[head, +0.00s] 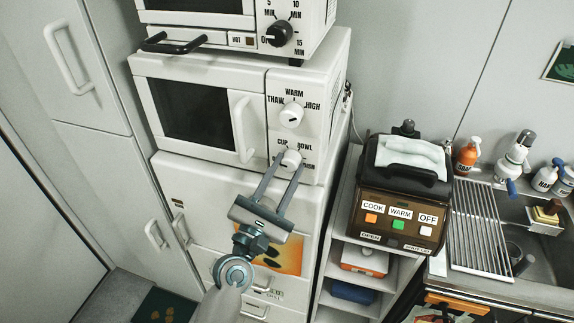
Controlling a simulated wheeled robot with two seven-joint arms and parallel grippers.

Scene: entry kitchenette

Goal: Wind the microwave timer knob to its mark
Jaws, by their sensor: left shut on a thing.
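The white microwave (197,112) stands on a white cabinet, under a second oven. Its upper knob (291,115) is white, with the labels THAW, WARM and HIGH around it. My right gripper is not in view.
The oven above has a black knob (280,33) and a black handle (174,43). To the right, a brown cooker (400,205) with COOK, WARM and OFF buttons stands on a shelf unit. A sink with a drying rack (486,230) and bottles is further right.

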